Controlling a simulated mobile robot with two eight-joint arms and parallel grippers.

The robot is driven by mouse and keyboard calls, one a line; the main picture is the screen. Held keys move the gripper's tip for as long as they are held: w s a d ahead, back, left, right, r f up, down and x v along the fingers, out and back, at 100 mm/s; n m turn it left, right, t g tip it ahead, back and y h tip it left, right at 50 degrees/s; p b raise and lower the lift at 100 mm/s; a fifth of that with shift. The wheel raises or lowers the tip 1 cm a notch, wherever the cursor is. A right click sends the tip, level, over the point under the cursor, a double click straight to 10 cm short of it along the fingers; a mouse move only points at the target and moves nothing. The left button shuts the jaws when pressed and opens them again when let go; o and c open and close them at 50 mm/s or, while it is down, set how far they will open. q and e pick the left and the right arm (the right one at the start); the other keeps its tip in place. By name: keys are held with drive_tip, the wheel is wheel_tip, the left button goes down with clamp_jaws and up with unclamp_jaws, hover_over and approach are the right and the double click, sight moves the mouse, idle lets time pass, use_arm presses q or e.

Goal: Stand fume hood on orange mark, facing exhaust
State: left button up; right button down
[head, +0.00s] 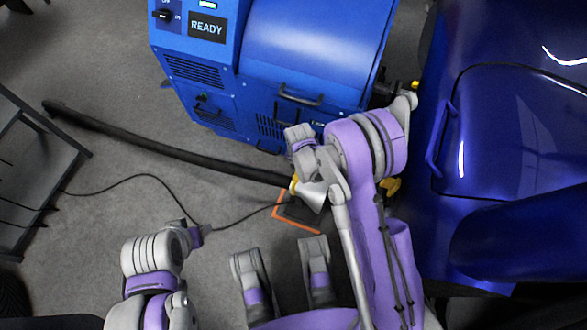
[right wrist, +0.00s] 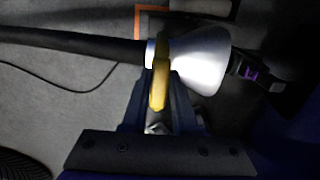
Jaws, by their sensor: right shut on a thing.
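The fume hood (head: 314,197) is a silver cone with a yellow handle at its narrow end, on the end of a black hose. Its wide mouth faces right in the right wrist view (right wrist: 200,60). My right gripper (right wrist: 160,108) is shut on the yellow handle (right wrist: 160,85); my arm hides its fingers in the head view. The orange mark (head: 298,226) is a square outline on the floor, partly covered by the hood in the head view. I cannot tell whether the hood touches the floor. My left gripper (head: 198,235) is at lower left, away from the hood; its jaw opening is unclear.
The black hose (head: 160,148) runs left across the floor, with a thin cable (head: 130,180) near it. A blue machine with a READY display (head: 207,27) stands behind. A blue car (head: 510,150) fills the right side. A dark rack (head: 40,165) stands at left.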

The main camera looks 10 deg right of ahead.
drive_tip(key=shift+w+f, duration=0.1)
drive_tip(key=shift+d, duration=0.1)
drive_tip(key=c, duration=0.7)
unclamp_jaws()
drive_tip(key=shift+f, duration=0.15)
